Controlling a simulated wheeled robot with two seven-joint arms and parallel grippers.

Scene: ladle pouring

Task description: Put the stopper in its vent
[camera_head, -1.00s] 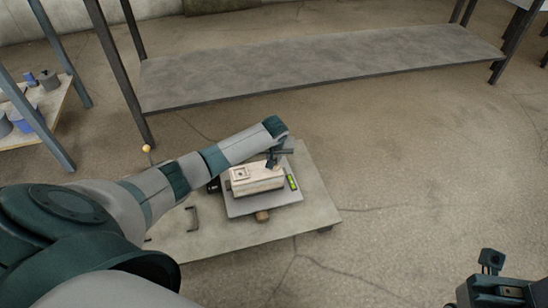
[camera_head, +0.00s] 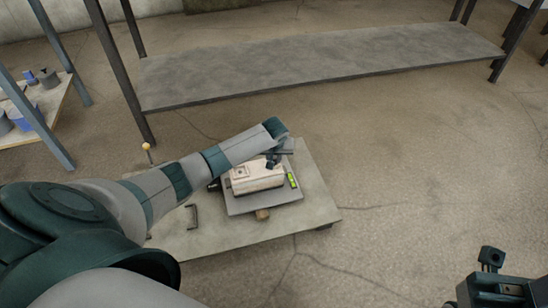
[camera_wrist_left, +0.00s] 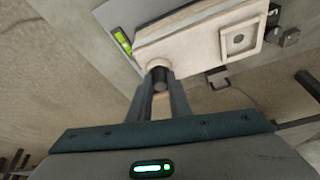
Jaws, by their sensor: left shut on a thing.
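A pale mould block (camera_head: 250,180) lies on a grey plate (camera_head: 262,204). In the left wrist view the block (camera_wrist_left: 190,38) has a round collar (camera_wrist_left: 157,63) near one end, which looks like the vent, and a square opening (camera_wrist_left: 239,40) at the other. My left gripper (camera_head: 272,164) is over the block's right end. In its wrist view, the gripper (camera_wrist_left: 160,88) is shut on a dark cylindrical stopper (camera_wrist_left: 160,76), which is at the collar. I cannot tell how deep it sits. My right gripper (camera_head: 497,290) is at the bottom right, far from the block; its jaws are unclear.
A green spirit level (camera_head: 292,181) lies beside the block. The plate rests on a low platform (camera_head: 200,238) with a dark handle (camera_head: 192,217) at left. A long grey shelf (camera_head: 320,65) stands behind. The floor at right is clear.

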